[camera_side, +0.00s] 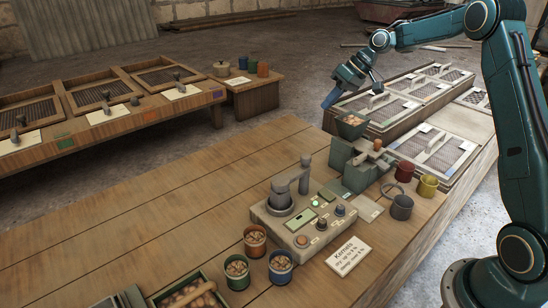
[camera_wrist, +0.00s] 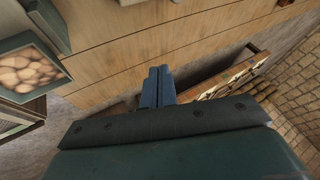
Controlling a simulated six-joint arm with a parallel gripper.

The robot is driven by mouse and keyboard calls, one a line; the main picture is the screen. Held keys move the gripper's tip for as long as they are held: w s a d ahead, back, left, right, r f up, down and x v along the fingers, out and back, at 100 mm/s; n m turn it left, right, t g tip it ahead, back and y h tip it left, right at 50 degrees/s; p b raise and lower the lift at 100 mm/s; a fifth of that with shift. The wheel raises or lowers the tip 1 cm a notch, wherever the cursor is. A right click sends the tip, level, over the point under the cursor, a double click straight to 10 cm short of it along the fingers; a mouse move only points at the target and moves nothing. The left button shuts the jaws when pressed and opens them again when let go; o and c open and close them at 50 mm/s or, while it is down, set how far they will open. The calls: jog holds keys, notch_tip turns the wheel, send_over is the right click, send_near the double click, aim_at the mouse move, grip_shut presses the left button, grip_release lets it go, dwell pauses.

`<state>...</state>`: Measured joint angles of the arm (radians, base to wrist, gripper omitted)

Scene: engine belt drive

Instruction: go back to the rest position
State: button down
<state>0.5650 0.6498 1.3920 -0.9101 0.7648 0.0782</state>
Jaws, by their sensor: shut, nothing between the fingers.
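My gripper (camera_side: 330,99) hangs in the air at the upper right of the side view, tilted down and to the left. It is near the green hopper of nuts (camera_side: 351,127) and the left end of the meshed trays. In the wrist view my gripper (camera_wrist: 158,74) shows its two blue fingers side by side, shut with nothing between them. The nut-filled hopper (camera_wrist: 27,68) is at the left of that view, apart from the fingers.
The wooden bench (camera_side: 140,215) holds a grey control unit (camera_side: 300,215), a "Kernels" card (camera_side: 348,255), cups of nuts (camera_side: 255,240) and coloured cups (camera_side: 427,186). Meshed trays (camera_side: 436,150) lie at the right. A second table (camera_side: 110,130) stands behind. The bench's left part is mostly clear.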

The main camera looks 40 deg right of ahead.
jog(key=s+a+r+h, duration=0.3)
jog(key=s+a+r, duration=0.8)
jog(key=s+a, duration=0.3)
jog(key=s+f+m+t+h, duration=0.1)
jog(key=s+f+h, duration=0.1)
jog(key=s, duration=2)
jog(key=shift+a+f, duration=0.4)
jog(key=shift+f, duration=0.15)
